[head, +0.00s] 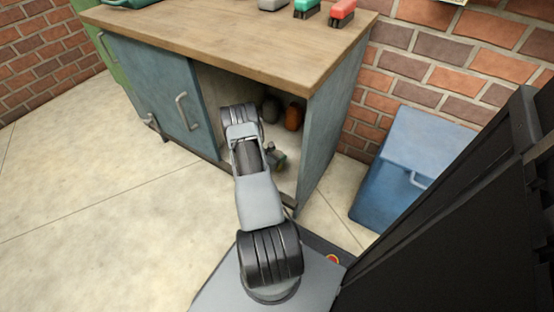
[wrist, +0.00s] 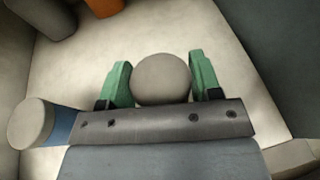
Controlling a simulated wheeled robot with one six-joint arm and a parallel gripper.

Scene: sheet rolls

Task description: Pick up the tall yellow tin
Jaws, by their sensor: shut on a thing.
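In the wrist view my gripper's (wrist: 161,85) green fingers stand on either side of a round-topped tin (wrist: 161,72), shut on it. Only its pale grey top shows; its side is hidden, so I cannot tell its colour or height there. In the head view my arm reaches into the open right side of a cabinet, and my gripper (head: 277,158) is low inside it, small and partly hidden by the arm. I cannot make out a yellow tin clearly in either view.
A blue tin with a grey lid (wrist: 30,122) stands close left of my gripper. Dark grey (head: 270,109) and orange (head: 294,117) things stand at the cabinet's back. The cabinet's right wall (head: 330,130) and wooden top (head: 240,35) bound the opening. A blue box (head: 405,165) stands right.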

